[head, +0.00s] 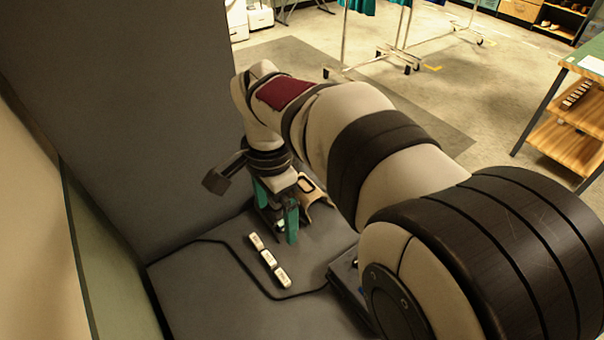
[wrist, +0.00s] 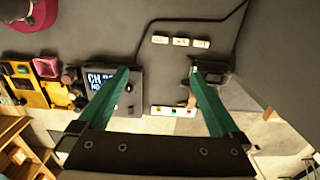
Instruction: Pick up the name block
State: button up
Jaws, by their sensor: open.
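Three small white blocks lie in a row on the dark grey surface. In the head view they are the far block (head: 256,241), the middle block (head: 268,259) and the near block (head: 282,277). In the wrist view the left block (wrist: 160,40), middle block (wrist: 181,42) and right block (wrist: 201,44) lie beyond the fingertips. Their dark markings are too small to read, so I cannot tell which is the name block. My gripper (head: 277,221) has two green fingers, spread apart and empty. In the wrist view my gripper (wrist: 158,72) is apart from all three blocks.
A black device with a lit screen (wrist: 100,78) lies by the left finger. A pale strip with coloured spots (wrist: 172,111) lies between the fingers in the picture. A beige holder (head: 316,196) stands beside the gripper. A grey wall (head: 130,110) rises at left. Surface around the blocks is clear.

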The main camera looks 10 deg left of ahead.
jog(key=s+d+n+y, duration=0.1)
jog(key=s+d+n, duration=0.1)
jog(key=s+d, duration=1)
jog(key=shift+d+r, duration=0.4)
jog(key=shift+d, duration=0.8)
jog(key=shift+n+y, duration=0.4)
jog(key=shift+n, duration=0.3)
jog(key=s+f, duration=0.1)
jog(key=s, duration=0.1)
jog(key=s+d+f, duration=0.1)
jog(key=s, duration=0.2)
jog(key=s+d+f, duration=0.1)
jog(key=s, duration=0.1)
jog(key=shift+s+d, duration=0.15)
jog(key=shift+d, duration=0.05)
jog(key=c, duration=0.4)
jog(key=shift+c, duration=1.4)
jog(key=n+h, duration=0.2)
jog(key=n, duration=1.3)
send_over(282, 276)
notch_tip(282, 276, down, 8)
jog(key=shift+s+r, duration=0.15)
jog(key=shift+s, duration=0.15)
jog(key=f, duration=1.3)
jog(key=shift+w+f, duration=0.3)
jog(key=shift+f, duration=0.1)
